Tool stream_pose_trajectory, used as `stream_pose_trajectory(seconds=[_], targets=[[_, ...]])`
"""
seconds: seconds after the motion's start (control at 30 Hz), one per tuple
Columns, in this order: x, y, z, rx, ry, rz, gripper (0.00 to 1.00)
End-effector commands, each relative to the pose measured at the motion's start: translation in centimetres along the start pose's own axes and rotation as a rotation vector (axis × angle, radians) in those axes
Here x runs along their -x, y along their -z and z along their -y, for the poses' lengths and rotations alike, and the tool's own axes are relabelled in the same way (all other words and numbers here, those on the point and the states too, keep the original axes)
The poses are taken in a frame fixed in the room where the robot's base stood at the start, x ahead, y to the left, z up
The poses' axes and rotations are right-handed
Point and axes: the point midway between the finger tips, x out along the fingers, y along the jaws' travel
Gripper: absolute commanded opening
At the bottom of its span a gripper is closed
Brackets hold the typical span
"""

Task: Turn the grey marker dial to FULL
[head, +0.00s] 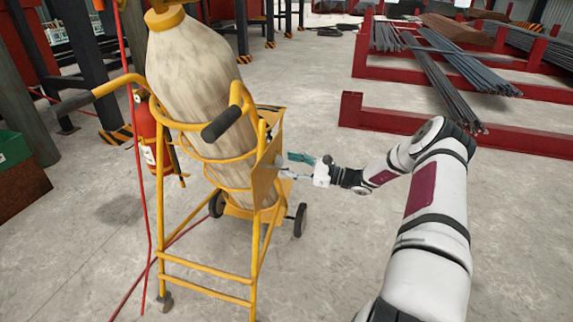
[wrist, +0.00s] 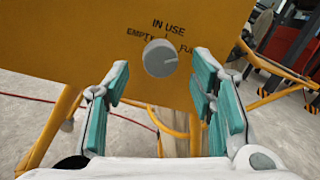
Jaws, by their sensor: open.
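The grey marker dial (wrist: 160,57) is on the yellow panel (wrist: 90,35), straight ahead in the wrist view. EMPTY is printed to its left, IN USE above and FULL to its right. A faint light mark on the dial's face lies on its right side, roughly toward FULL; its exact setting is hard to read. My gripper (wrist: 160,84) is open, with its teal-padded fingers on either side below the dial and nothing between them. In the head view my gripper (head: 293,166) is at the right side of the yellow cart (head: 215,289); the dial is not discernible there.
The cart carries a large worn cylinder (head: 190,85) and has black-gripped handles (head: 222,124). A red fire extinguisher (head: 148,135) hangs at its left. Red hoses run along the floor. Red racks (head: 455,129) with steel bars stand right. The floor right of the cart is clear.

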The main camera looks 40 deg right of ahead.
Motion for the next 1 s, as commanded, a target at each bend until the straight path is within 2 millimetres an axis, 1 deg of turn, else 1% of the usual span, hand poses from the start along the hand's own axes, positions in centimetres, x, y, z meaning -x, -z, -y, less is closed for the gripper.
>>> stream_pose_trajectory(seconds=[0.03, 0.1, 0.3, 0.5, 0.67, 1.0], targets=[[1.1, 0.1, 0.1, 0.0, 0.003, -0.002, 0.51], [2.6, 0.0, 0.1, 0.0, 0.004, -0.002, 0.51], [6.6, 0.1, 0.1, 0.001, 0.003, -0.002, 0.51], [9.2, 0.1, 0.0, 0.0, 0.002, -0.002, 0.51], [9.9, 0.1, 0.0, -0.001, 0.001, -0.002, 0.51], [9.9, 0.1, 0.0, -0.001, 0.001, -0.001, 0.51]])
